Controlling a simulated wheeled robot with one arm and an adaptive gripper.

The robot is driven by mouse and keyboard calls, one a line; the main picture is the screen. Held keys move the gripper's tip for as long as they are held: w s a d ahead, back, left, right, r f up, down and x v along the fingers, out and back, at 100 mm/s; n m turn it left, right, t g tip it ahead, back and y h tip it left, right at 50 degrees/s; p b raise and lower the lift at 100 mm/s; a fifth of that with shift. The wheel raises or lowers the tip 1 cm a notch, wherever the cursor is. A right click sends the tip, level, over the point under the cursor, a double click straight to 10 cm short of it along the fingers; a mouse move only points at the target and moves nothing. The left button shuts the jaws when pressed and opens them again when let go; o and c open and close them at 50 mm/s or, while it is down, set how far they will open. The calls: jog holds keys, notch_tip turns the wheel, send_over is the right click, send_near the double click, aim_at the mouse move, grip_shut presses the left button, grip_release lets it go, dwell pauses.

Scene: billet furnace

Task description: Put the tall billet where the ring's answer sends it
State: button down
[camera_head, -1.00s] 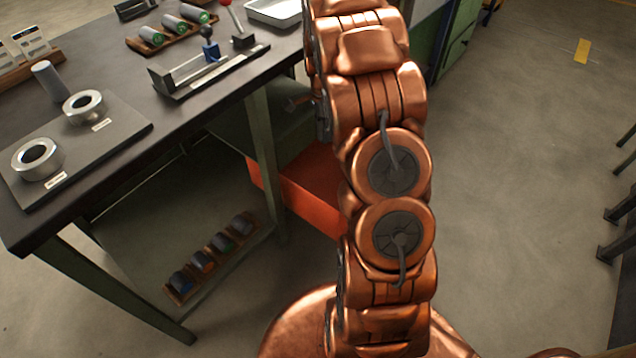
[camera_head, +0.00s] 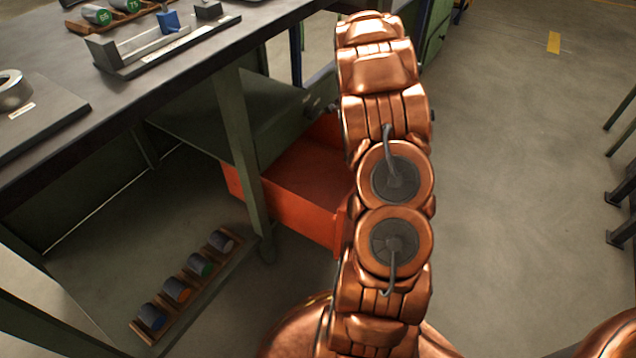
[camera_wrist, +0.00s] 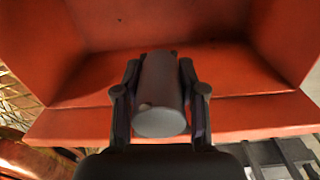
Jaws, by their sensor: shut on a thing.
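In the wrist view my gripper (camera_wrist: 160,78) is shut on a plain grey cylindrical billet (camera_wrist: 160,100), with one finger on each side of it. The billet's round end faces the camera. It is held in front of or over an open orange-red bin (camera_wrist: 215,35); contact with the bin cannot be told. The bin also shows in the head view (camera_head: 300,200), beside the bench leg and partly behind my arm. My gripper and the billet are hidden in the head view. A metal ring (camera_head: 12,90) on a dark plate is cut by the left edge.
The bench (camera_head: 170,95) carries a measuring fixture (camera_head: 160,45) with a blue block and a wooden rack (camera_head: 85,22) of green-ended billets. A lower wooden rack (camera_head: 185,290) holds several billets with coloured ends.

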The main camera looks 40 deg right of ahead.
notch_tip(320, 180, down, 14)
jog(key=b, duration=0.4)
jog(key=shift+w+a+r, duration=0.2)
jog(key=shift+w, duration=0.45)
jog(key=w+b, duration=0.1)
jog(key=w, duration=0.1)
jog(key=shift+w+a+f+b, duration=0.1)
jog(key=shift+w+a+b, duration=0.25)
jog(key=shift+a+b, duration=0.05)
jog(key=shift+f+b, duration=0.45)
jog(key=shift+f, duration=0.1)
jog(key=shift+r, duration=0.1)
jog(key=shift+f, duration=0.6)
jog(key=c, duration=0.7)
grip_release()
jog(key=shift+o, duration=0.2)
